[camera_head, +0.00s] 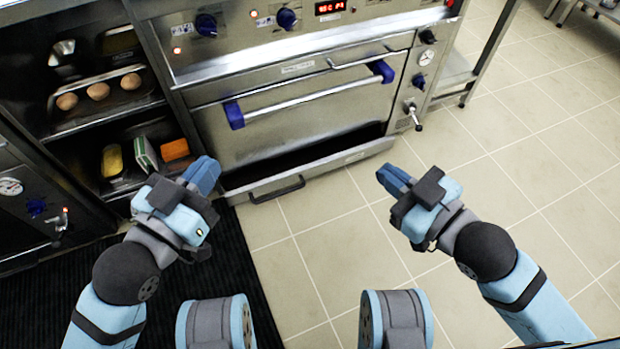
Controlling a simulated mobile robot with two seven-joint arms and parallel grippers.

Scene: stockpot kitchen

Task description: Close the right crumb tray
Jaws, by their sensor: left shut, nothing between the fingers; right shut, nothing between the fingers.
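A crumb tray (325,163) under the oven is pulled out, with a dark gap showing behind its steel front. Its black bar handle (277,190) is on the left part of the front. My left gripper (207,168) is shut and empty, and in the picture it lies just left of the tray front's left end. My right gripper (385,174) is shut and empty, over the floor just right of the tray front's right end. I cannot tell whether either gripper touches the tray.
The oven door (300,103) above is shut, with a blue-ended bar handle (310,95). A valve lever (414,117) sticks out at its right. A black mat (160,300) lies front left; tiled floor (520,170) is free on the right.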

